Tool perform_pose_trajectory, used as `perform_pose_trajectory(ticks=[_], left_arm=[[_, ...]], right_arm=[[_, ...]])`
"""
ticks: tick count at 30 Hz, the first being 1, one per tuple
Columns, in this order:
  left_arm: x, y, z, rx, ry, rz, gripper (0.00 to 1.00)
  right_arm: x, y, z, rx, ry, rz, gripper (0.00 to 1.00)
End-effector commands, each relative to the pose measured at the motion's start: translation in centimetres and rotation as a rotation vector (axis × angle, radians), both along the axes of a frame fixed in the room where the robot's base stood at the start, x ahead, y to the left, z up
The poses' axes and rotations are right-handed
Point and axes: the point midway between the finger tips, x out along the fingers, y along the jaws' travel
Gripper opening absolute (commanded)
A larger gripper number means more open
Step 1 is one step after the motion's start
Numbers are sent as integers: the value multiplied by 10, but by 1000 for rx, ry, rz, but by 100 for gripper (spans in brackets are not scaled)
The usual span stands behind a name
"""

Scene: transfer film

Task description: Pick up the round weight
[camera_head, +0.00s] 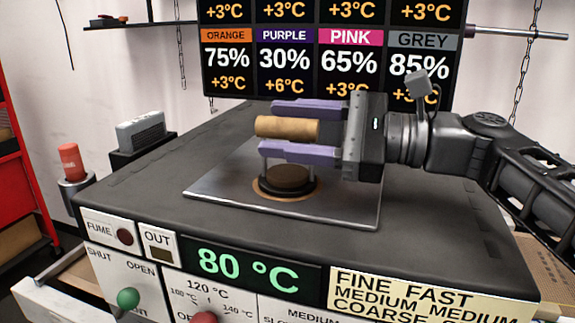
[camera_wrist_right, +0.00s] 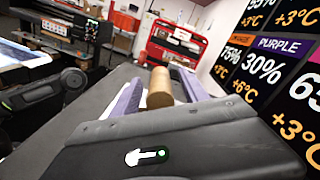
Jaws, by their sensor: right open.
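The round weight has a light wooden bar handle (camera_head: 287,128) on thin metal posts above a dark round disc (camera_head: 290,178). The disc sits over a brown-ringed round spot on a metal plate (camera_head: 345,205). My right gripper (camera_head: 268,129) comes in from the right with its purple fingers open. The handle is between the fingers, with a gap visible on each side in the head view. In the right wrist view, the end of the handle (camera_wrist_right: 160,87) shows between the fingers of the right gripper (camera_wrist_right: 160,82). My left gripper is not in view.
The plate lies on a dark machine top (camera_head: 420,225), mostly clear around it. A grey box (camera_head: 141,130) and a red cylinder (camera_head: 70,160) stand at the left. The machine's front has an 80 °C display (camera_head: 247,266) and knobs. A percentage board (camera_head: 330,55) hangs behind.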

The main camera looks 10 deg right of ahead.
Motion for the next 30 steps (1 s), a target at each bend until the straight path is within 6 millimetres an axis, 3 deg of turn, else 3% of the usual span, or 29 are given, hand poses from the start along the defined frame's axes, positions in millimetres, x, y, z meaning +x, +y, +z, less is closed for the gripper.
perform_pose_trajectory(ticks=[14,30], left_arm=[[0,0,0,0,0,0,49],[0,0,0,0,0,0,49]], right_arm=[[0,-1,0,0,0,-1,52],[0,-1,0,0,0,0,9]])
